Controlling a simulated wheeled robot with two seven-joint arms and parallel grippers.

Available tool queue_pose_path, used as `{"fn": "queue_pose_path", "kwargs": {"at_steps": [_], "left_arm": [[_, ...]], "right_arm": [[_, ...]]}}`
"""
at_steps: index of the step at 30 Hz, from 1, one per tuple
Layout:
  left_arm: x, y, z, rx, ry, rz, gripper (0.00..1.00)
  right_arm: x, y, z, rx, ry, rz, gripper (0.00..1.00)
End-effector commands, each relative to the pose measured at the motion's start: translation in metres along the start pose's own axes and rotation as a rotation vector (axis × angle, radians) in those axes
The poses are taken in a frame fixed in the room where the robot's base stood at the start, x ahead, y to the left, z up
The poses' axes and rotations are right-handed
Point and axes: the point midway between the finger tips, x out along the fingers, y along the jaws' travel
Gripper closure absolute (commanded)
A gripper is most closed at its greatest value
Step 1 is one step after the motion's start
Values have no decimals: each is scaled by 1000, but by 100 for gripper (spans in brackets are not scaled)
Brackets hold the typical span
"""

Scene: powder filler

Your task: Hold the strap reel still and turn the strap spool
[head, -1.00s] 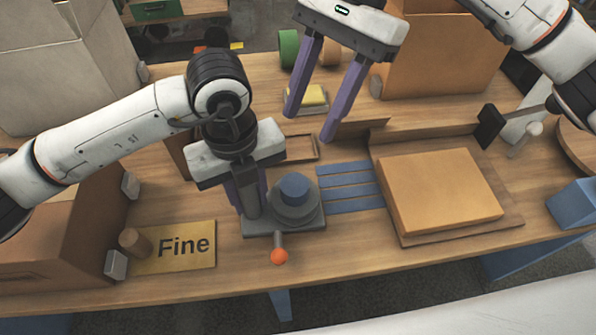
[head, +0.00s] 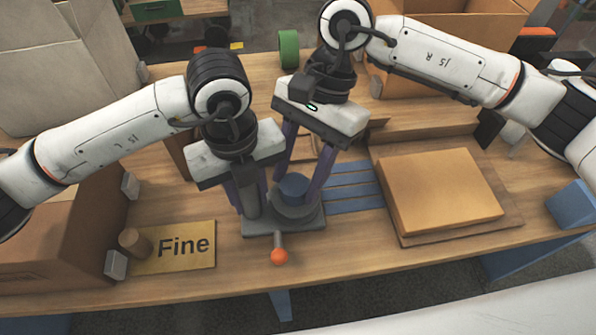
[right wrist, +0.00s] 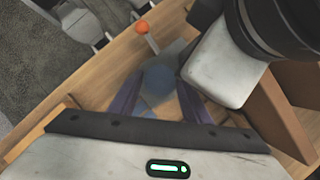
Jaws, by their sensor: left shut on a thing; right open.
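The strap reel (head: 285,222) is a grey base with an upright grey post and a lever ending in an orange ball (head: 279,256). The strap spool (head: 293,188) is a blue knob on a round grey disc on top of it. My left gripper (head: 250,207) is shut on the grey post at the reel's left side; its fingertips are partly hidden. My right gripper (head: 294,200) is open, pointing down, with its purple fingers on either side of the blue knob. In the right wrist view the blue knob (right wrist: 159,79) lies between the open fingers; contact cannot be told.
Blue straps (head: 350,187) lie right of the reel. A flat cardboard box (head: 440,190) sits on a tray further right. A yellow "Fine" card (head: 183,262) lies at left. A green roll (head: 288,48) stands at the back. The front table edge is close to the reel.

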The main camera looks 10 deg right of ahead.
Motion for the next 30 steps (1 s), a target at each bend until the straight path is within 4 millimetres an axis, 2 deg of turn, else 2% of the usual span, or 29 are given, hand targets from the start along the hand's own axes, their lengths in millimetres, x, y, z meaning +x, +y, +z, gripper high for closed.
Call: {"fn": "queue_pose_path", "kwargs": {"at_steps": [7,12,13,23,30], "left_arm": [[-1,0,0,0,-1,-2,100],[-1,0,0,0,-1,-2,100],[-1,0,0,0,-1,-2,100],[-1,0,0,0,0,-1,100],[0,0,0,0,0,-1,100]], "right_arm": [[1,0,0,0,0,0,57],[0,0,0,-1,0,0,85],[0,0,0,0,0,0,87],[0,0,0,45,1,-21,87],[0,2,0,184,1,-79,87]]}}
